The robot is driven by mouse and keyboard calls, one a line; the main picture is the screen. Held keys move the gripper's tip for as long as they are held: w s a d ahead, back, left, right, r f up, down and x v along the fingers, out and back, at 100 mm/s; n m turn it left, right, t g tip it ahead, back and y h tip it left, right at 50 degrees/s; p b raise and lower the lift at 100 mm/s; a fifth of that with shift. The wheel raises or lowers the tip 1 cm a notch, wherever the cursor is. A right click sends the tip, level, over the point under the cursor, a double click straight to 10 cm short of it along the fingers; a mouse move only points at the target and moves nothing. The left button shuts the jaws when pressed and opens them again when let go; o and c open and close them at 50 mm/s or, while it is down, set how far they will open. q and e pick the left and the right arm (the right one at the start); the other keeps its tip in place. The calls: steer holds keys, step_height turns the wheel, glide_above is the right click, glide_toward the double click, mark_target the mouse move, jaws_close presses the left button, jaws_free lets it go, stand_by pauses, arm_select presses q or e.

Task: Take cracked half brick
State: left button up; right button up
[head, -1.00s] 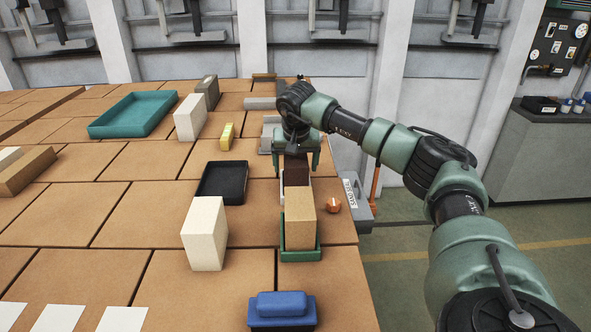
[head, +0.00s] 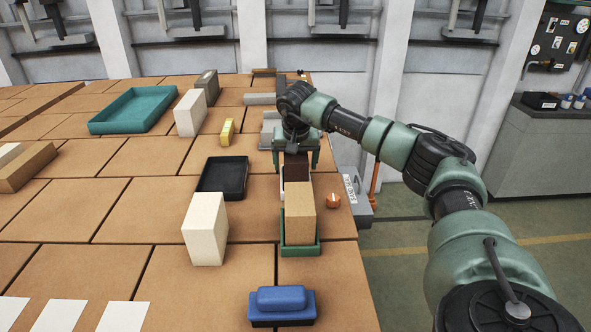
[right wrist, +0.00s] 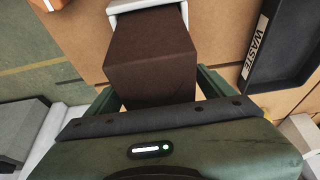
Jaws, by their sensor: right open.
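My right gripper (head: 297,161) is open, pointing down over the table's right edge, with its green fingers on either side of a dark brown brick (head: 297,169). The right wrist view shows the brown brick (right wrist: 150,62) between and beyond the fingers, at the end of a white tray (right wrist: 148,6). I see no crack on its visible faces. A tan brick (head: 300,211) stands nearer in a green tray (head: 301,249). I cannot tell which brick is the cracked half brick. My left gripper is not in view.
A black tray (head: 223,178) marked WASTE in the right wrist view (right wrist: 284,50) lies left of the gripper. Cream bricks (head: 205,229), a yellow block (head: 227,132), a teal tray (head: 132,110), an orange knob (head: 333,201) and a blue-handled block (head: 282,308) stand around.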

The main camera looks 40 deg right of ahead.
jaws_close()
steer(key=shift+w, duration=0.1)
steer(key=shift+r, duration=0.1)
